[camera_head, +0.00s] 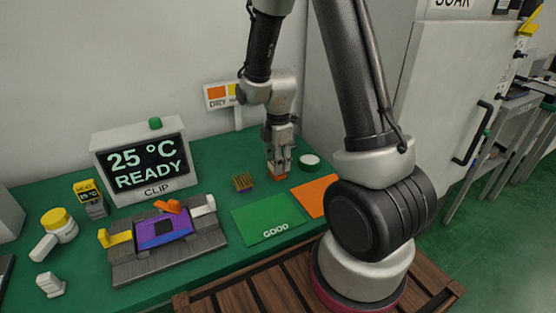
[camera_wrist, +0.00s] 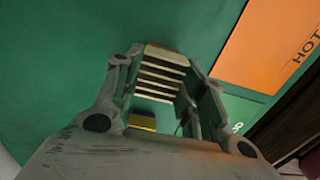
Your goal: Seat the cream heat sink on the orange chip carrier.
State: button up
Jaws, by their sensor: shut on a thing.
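My gripper (camera_head: 278,168) points down over the back right of the green bench, behind the green mat. It is shut on a finned cream block, the heat sink (camera_wrist: 162,75), whose fins show between the fingers in the wrist view. An orange part (camera_head: 277,177) shows at the fingertips in the head view; I cannot tell whether it belongs to the block or is a carrier under it. The grey fixture (camera_head: 190,252) at the front left holds a purple board (camera_head: 175,229) with a dark square. An orange lever piece (camera_head: 169,207) stands at its back edge.
A gold finned block (camera_head: 243,182) stands left of my gripper. The green GOOD mat (camera_head: 262,216) and orange mat (camera_head: 313,194) lie in front. A display (camera_head: 143,165) reads 25 °C READY behind the fixture. A white round item with a green top (camera_head: 309,161) stands right.

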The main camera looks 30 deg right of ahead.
jog(key=shift+f, duration=0.2)
jog(key=shift+f, duration=0.4)
jog(key=o, duration=1.6)
jog(key=shift+c, duration=0.2)
jog(key=shift+r, duration=0.1)
jog(key=shift+r, duration=3.4)
